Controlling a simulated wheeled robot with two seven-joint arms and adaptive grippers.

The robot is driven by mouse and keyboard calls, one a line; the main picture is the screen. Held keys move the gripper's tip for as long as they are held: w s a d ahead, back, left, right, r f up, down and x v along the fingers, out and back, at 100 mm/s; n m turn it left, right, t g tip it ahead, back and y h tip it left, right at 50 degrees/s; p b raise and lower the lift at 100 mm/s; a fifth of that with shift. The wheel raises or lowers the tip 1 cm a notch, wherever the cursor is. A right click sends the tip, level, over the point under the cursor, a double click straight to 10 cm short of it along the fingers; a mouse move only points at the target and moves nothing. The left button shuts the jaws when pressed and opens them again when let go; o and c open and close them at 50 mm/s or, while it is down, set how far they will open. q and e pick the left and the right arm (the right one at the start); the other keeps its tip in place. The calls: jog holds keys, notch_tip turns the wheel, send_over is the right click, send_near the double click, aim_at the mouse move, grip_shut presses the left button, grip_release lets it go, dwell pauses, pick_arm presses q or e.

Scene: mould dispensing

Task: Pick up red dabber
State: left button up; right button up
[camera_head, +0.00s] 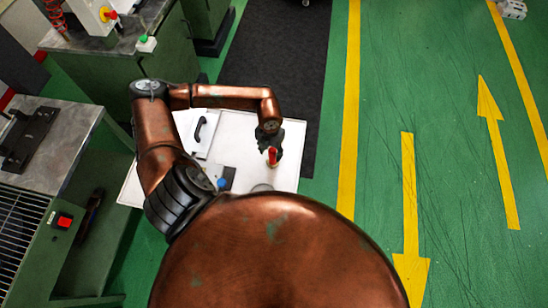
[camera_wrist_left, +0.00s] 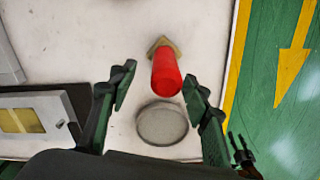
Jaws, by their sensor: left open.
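The red dabber (camera_head: 272,156) stands on the white table (camera_head: 289,181) below my left gripper (camera_head: 268,143). In the left wrist view the red dabber (camera_wrist_left: 166,73) shows its red handle pointing towards the camera, with a tan base (camera_wrist_left: 163,43) at its far end. My left gripper (camera_wrist_left: 156,88) is open, with one finger on each side of the dabber's handle. A gap shows on both sides, so the fingers look apart from it.
A grey round disc (camera_wrist_left: 162,124) lies close to the dabber on the table. A white case with a black handle (camera_head: 201,131) and a blue object (camera_head: 222,184) are to the left. The table's right edge is near the dabber, with green floor (camera_head: 375,120) beyond.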

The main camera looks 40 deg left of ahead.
aim_at(272, 157)
pick_arm(q)
jog(key=f, duration=0.2)
jog(key=w+f, duration=0.1)
jog(key=shift+d+f, duration=0.2)
jog(key=shift+f, duration=0.9)
jog(key=shift+c, duration=0.3)
jog(key=shift+s, duration=0.1)
jog(key=c, duration=0.8)
grip_shut()
pick_arm(e)
jog(key=shift+s+r, duration=0.2)
jog(key=shift+s, duration=1)
pick_arm(q)
jog(key=shift+r, duration=0.15)
pick_arm(e)
jog(key=shift+w+d, duration=0.1)
jog(key=shift+w, duration=0.05)
